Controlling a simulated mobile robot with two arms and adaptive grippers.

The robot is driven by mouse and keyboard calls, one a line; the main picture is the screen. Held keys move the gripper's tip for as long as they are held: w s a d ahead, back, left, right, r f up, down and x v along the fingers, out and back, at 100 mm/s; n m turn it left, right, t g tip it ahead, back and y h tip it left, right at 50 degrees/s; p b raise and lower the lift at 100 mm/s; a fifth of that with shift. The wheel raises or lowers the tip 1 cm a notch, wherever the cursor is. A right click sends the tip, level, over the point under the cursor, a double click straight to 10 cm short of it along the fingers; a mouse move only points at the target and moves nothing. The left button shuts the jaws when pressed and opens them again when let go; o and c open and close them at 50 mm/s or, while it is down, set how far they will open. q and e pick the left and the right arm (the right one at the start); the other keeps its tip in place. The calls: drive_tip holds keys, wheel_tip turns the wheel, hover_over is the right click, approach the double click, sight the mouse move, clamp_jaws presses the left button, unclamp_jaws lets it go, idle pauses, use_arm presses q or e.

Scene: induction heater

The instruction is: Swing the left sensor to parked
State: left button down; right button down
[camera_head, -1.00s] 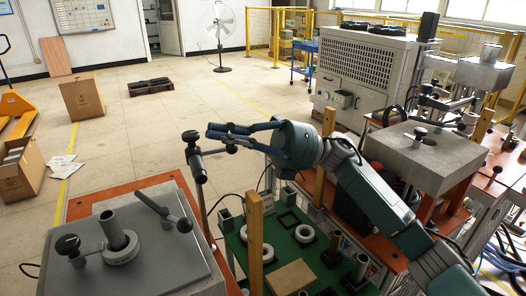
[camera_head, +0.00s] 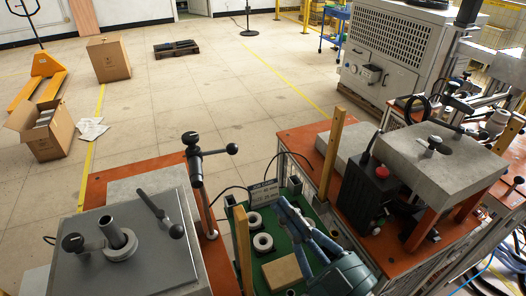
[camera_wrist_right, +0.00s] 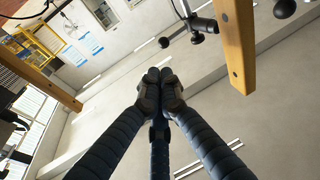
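The left sensor appears to be the post-mounted arm with black knobs (camera_head: 197,172), standing beside the left grey heater unit (camera_head: 150,262). Its short horizontal bar points right, ending in a dark ball. Black balls on grey rods also show at the top of the right wrist view (camera_wrist_right: 196,30); I cannot tell if they belong to it. My right gripper (camera_head: 282,204) is over the green board, lower right of the post and apart from it. In the right wrist view its blue fingers (camera_wrist_right: 160,82) meet at the tips, with nothing visible between them. My left gripper is not in view.
Wooden uprights (camera_head: 243,250) stand beside the green board, which holds rings and a tan block (camera_head: 284,273). A second wooden upright (camera_head: 332,152) and the right heater unit (camera_head: 440,160) stand to the right. Open floor lies behind the benches.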

drive_tip(key=p+x, duration=0.5)
drive_tip(key=x, duration=0.9)
drive_tip(key=shift+w+r+p, duration=0.4)
drive_tip(key=shift+w+p, duration=0.2)
drive_tip(key=shift+w, duration=0.2)
drive_tip(key=shift+f, duration=0.1)
